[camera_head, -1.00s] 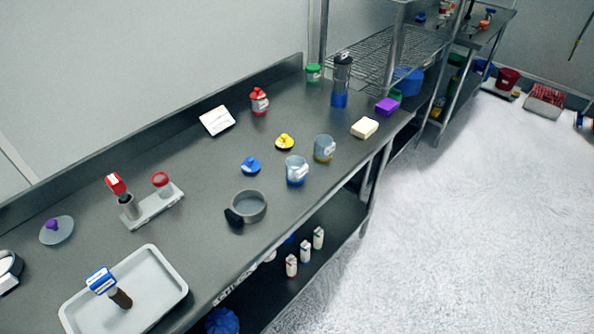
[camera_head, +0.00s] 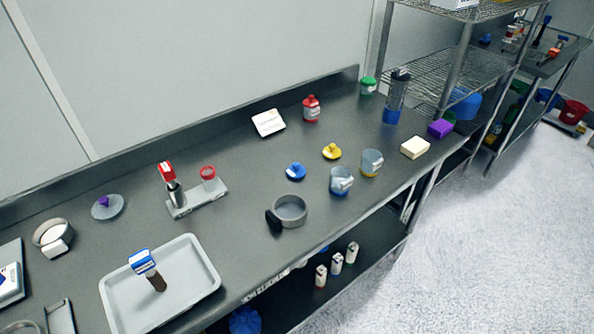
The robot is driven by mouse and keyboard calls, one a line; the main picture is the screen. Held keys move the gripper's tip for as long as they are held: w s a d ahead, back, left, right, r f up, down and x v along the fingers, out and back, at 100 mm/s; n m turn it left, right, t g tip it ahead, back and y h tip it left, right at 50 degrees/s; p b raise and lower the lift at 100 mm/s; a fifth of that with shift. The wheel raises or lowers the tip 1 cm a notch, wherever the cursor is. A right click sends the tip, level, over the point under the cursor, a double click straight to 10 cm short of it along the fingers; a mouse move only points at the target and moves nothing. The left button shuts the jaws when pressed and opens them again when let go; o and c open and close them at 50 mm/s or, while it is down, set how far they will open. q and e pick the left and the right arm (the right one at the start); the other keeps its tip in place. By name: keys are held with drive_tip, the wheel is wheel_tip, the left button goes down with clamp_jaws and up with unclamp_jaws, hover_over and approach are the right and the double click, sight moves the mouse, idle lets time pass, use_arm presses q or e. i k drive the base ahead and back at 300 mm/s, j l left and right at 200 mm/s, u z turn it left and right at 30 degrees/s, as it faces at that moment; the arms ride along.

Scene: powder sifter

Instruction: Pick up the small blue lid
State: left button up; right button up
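The small blue lid (camera_head: 296,171) lies on the grey metal bench (camera_head: 250,190), near its middle. It is a round disc with a raised knob. A similar yellow lid (camera_head: 332,151) lies to its right and a little farther back. The sieve (camera_head: 290,211) with a dark handle stands in front of the blue lid. Two clear cups, one with a blue base (camera_head: 341,181) and one with a yellow base (camera_head: 371,163), stand to its right. Neither of my grippers shows in the head view.
A white tray (camera_head: 205,285) with a blue-topped brush is at the front left. A rack (camera_head: 197,201) holds red-topped items. A red bottle (camera_head: 311,108) and a white card (camera_head: 268,122) are at the back. Bare bench surrounds the blue lid. The floor at right is clear.

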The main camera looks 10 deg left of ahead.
sight(296, 171)
drive_tip(key=u, duration=0.55)
drive_tip(key=i+l+u, duration=0.15)
drive_tip(key=l+u, duration=0.55)
drive_tip(key=l, duration=0.15)
drive_tip(key=l+u, duration=0.35)
drive_tip(key=l, duration=0.15)
drive_tip(key=i, duration=0.05)
